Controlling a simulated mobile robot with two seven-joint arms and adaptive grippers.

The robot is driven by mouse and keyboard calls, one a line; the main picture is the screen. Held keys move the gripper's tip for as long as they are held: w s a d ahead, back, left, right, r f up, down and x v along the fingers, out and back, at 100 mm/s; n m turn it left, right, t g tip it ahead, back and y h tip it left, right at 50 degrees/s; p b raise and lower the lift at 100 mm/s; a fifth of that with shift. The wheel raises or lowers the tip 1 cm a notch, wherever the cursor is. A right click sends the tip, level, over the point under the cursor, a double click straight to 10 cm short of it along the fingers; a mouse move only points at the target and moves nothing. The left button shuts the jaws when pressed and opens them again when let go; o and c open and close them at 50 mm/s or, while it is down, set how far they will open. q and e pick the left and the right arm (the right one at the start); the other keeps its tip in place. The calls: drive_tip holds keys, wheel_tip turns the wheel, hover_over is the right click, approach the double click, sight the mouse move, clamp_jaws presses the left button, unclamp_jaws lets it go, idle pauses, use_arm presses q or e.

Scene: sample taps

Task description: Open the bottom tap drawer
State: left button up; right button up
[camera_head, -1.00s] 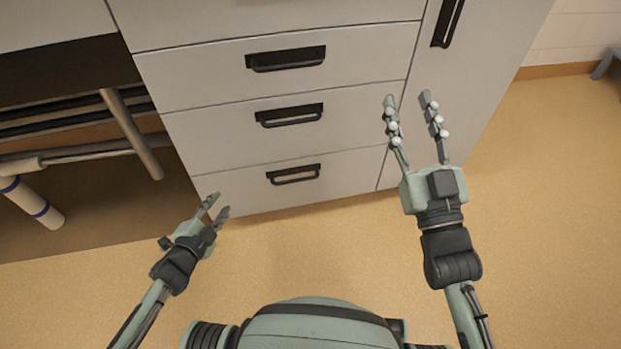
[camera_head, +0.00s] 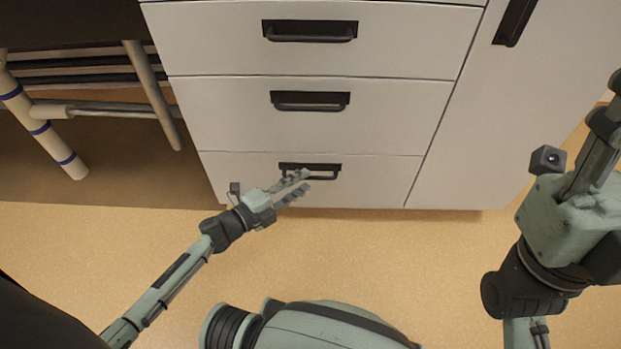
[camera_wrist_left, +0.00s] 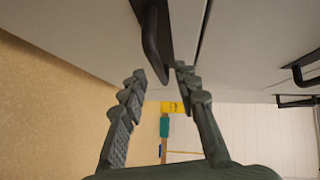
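The bottom drawer (camera_head: 250,178) is the lowest of the white drawer fronts and looks shut, flush with those above. Its black bar handle (camera_head: 318,166) is partly covered by my left gripper (camera_head: 303,180), which reaches in from the left. In the left wrist view my left gripper (camera_wrist_left: 160,72) is open, its two fingers apart. The black handle (camera_wrist_left: 156,45) there lies just beyond and between the fingertips; contact cannot be told. My right gripper (camera_head: 609,100) is raised at the right edge, away from the drawers, its fingers overlapping in view.
Two more drawers with black handles, the middle one (camera_head: 310,101) and an upper one (camera_head: 310,31), are above. A cabinet door (camera_head: 525,90) stands to the right. Pale rods and a blue-banded tube (camera_head: 40,128) are in the dark space at left. The floor (camera_head: 420,260) in front is clear.

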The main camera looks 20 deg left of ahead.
sight(307, 179)
use_arm(q)
drive_tip(key=shift+x, duration=1.7)
drive_tip(key=shift+c, duration=0.4)
clamp_jaws()
